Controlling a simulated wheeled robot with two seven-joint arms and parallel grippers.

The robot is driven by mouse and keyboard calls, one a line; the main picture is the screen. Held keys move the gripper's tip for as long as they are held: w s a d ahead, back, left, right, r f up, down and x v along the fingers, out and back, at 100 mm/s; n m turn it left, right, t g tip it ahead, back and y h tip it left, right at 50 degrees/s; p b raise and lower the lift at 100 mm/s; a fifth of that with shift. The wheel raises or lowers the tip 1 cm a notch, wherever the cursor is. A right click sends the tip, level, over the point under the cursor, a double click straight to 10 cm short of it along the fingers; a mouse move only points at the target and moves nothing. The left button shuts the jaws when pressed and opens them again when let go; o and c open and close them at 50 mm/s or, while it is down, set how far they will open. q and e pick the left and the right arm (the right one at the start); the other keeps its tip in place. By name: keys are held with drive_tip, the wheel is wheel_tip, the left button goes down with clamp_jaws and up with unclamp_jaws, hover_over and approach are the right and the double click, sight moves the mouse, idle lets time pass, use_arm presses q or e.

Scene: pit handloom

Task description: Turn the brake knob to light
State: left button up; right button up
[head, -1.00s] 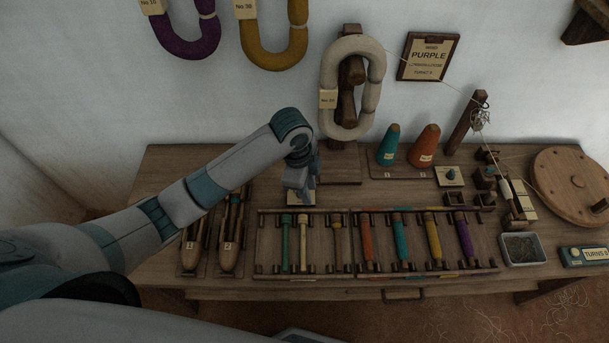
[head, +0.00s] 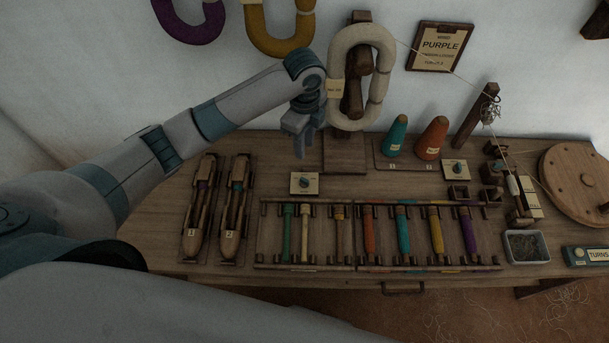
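A small dark knob (head: 304,182) sits on a square cream plate on the table, left of the middle. A second knob (head: 457,169) sits on a similar plate to the right. The lettering on both plates is too small to read, so I cannot tell which is the brake knob or its setting. My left gripper (head: 304,150) hangs above and behind the left knob, fingers down, apart from it. Its fingers look parted with nothing between them. My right gripper is not in view.
A wooden post with a white skein (head: 378,95) stands close right of my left gripper. Two shuttles (head: 235,205) lie at the left. A rack of coloured bobbins (head: 350,265) lies in front. Teal (head: 395,140) and orange (head: 431,140) cones stand to the right.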

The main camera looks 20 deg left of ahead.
sight(304, 179)
use_arm(q)
wheel_tip(304, 179, down, 17)
drive_tip(key=shift+r+p, duration=0.15)
drive_tip(key=shift+p, duration=1.1)
clamp_jaws()
